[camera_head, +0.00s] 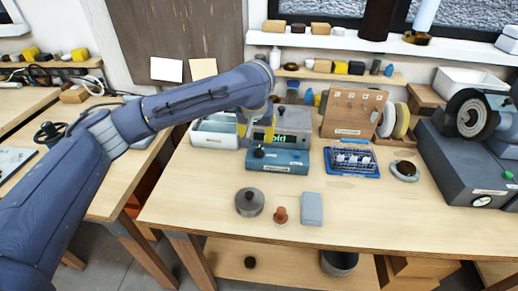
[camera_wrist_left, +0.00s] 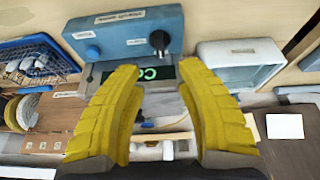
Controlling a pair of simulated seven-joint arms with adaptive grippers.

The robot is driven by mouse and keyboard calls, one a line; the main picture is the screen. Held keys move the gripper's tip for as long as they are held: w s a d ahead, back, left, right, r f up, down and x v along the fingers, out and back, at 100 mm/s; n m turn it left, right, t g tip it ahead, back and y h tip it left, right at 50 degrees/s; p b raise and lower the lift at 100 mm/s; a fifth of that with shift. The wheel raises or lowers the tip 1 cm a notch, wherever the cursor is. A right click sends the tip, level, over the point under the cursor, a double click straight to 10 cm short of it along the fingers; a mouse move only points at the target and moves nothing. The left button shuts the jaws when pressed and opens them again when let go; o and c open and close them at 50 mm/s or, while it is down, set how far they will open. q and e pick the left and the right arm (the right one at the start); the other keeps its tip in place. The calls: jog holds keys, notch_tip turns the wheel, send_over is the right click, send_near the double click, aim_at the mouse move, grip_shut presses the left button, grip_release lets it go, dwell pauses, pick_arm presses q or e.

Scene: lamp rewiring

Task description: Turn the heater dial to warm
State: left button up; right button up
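A blue box (camera_head: 285,162) with a black dial (camera_head: 258,153) stands on the bench. Behind it is a grey unit (camera_head: 296,128) whose green display shows "old", its left part covered by my gripper. The green display (camera_wrist_left: 157,74) shows partly between my fingers. My left gripper (camera_head: 256,127) has yellow fingers spread apart and empty, above and behind the dial, apart from it. It also shows in the wrist view (camera_wrist_left: 158,66). My right gripper is not in view.
A white bin (camera_head: 215,133) stands left of the box. A grey round part (camera_head: 249,202), a copper-coloured piece (camera_head: 280,215) and a pale block (camera_head: 312,208) lie in front. A grinder (camera_head: 470,125) stands far right.

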aim_at(259, 149)
pick_arm(q)
jog(key=x, duration=0.9)
jog(key=shift+w+f, duration=0.1)
jog(key=shift+f, duration=0.3)
jog(key=shift+o, duration=0.3)
grip_shut()
